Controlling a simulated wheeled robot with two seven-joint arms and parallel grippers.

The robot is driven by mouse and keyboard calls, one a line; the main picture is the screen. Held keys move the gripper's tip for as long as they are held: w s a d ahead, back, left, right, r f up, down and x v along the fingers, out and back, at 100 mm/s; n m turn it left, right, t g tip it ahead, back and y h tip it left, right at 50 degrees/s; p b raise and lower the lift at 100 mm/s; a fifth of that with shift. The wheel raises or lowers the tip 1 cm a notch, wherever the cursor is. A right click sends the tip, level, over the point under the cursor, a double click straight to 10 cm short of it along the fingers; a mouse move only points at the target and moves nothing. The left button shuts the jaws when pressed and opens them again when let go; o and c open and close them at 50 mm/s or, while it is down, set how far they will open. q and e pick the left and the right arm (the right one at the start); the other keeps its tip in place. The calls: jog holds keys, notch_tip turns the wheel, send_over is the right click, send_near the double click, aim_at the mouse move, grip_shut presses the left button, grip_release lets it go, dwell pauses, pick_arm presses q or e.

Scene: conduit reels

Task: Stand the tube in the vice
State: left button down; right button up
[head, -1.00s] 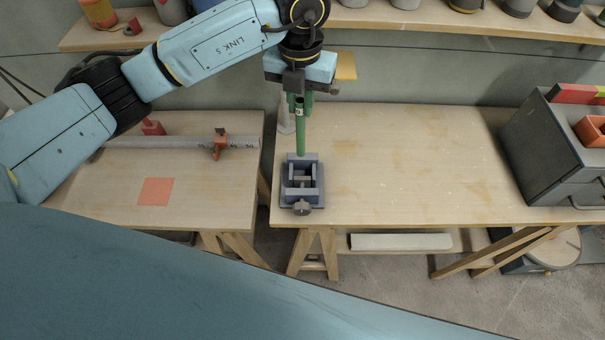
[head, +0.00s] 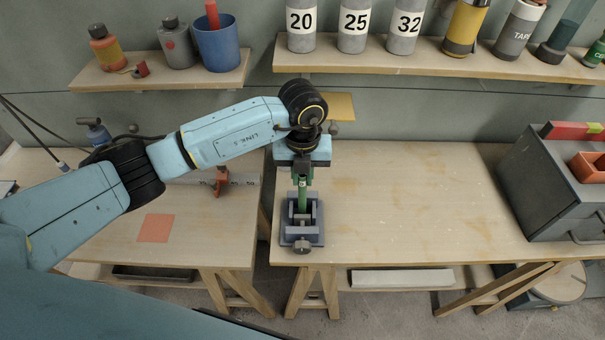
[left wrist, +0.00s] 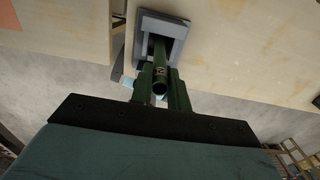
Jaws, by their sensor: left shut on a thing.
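The green tube (head: 303,198) is upright in my left gripper (head: 302,178), which is shut on its upper part. The grey-blue vice (head: 316,238) stands near the front left corner of the right-hand bench. In the head view the tube's lower part comes down between the vice's walls; whether it touches the bottom is hidden. In the left wrist view, the tube's open top (left wrist: 159,87) shows between the green fingers (left wrist: 160,97), and its far end reaches into the opening of the vice (left wrist: 178,27). My right gripper is not in view.
The right-hand bench (head: 420,195) is clear between the vice and a grey cabinet (head: 565,190). A left-hand bench (head: 110,225) bears an orange square (head: 156,228) and a marked pipe with an orange clamp (head: 221,182). Shelves with numbered canisters (head: 353,30) run behind.

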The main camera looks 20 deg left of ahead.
pick_arm(q)
jog(key=shift+f, duration=0.1)
jog(key=shift+f, duration=0.15)
jog(key=c, duration=1.3)
grip_release()
jog(key=shift+c, duration=0.2)
notch_tip(320, 180, up, 12)
jog(key=shift+r+b, duration=0.2)
jog(key=shift+b, duration=0.25)
jog(key=shift+w, duration=0.1)
